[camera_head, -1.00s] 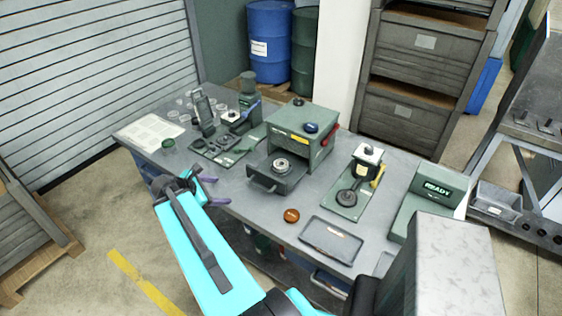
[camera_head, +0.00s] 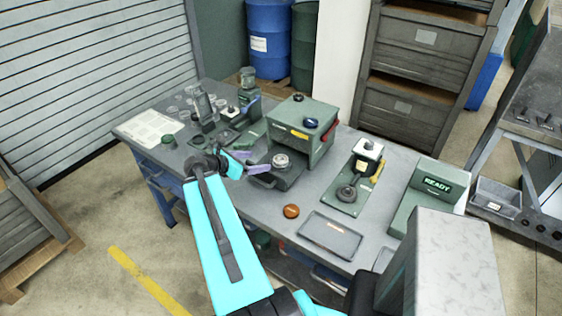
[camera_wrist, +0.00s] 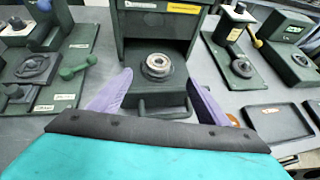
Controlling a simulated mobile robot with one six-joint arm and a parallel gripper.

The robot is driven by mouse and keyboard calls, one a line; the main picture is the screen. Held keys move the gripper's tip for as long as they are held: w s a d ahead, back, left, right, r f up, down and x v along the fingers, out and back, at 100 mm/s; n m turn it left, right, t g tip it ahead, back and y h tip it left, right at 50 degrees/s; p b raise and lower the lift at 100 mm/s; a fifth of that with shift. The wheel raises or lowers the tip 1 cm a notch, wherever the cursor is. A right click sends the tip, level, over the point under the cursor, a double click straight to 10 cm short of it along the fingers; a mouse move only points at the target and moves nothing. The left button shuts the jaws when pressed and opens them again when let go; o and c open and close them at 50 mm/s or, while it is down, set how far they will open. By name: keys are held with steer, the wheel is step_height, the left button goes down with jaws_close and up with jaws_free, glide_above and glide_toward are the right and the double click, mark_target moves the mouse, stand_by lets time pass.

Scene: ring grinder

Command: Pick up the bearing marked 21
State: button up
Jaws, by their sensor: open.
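A ring-shaped metal bearing (camera_head: 281,161) sits on the pulled-out tray of the green box-shaped machine (camera_head: 302,125). The wrist view shows this bearing (camera_wrist: 157,65) between and beyond my fingertips; no number on it is readable. My gripper (camera_head: 255,165) is open and empty, just left of the machine's tray. In the wrist view its purple fingers (camera_wrist: 157,92) stand apart on either side of the tray front, short of the bearing. The tray (camera_wrist: 160,100) has a handle at its front, partly between the fingers.
Left of the machine is a green fixture plate (camera_wrist: 45,75) with a green-knobbed lever. On the right stand a press fixture (camera_head: 352,190), a shallow tray (camera_head: 329,234) and a READY display (camera_head: 436,186). An orange-brown disc (camera_head: 291,211) lies at the table front.

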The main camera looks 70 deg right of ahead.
mark_target(283, 159)
steer(key=shift+s+d+f+b, duration=0.1)
steer(key=shift+d+f+b, duration=0.3)
steer(key=shift+b, duration=1.1)
steer(key=b+x, duration=0.2)
steer(key=b, duration=0.5)
steer(key=shift+a, duration=0.1)
steer(key=shift+s+d, duration=0.2)
steer(key=shift+d, duration=0.15)
steer(key=p+x, duration=0.1)
steer(key=x, duration=0.3)
steer(key=shift+d, duration=0.1)
steer(key=shift+s+d+f, duration=0.2)
steer(key=shift+d+f, duration=0.05)
steer(key=shift+d, duration=0.05)
steer(key=shift+p+x, duration=1.2)
steer(key=shift+x, duration=1.4)
steer(key=shift+w+f, duration=0.15)
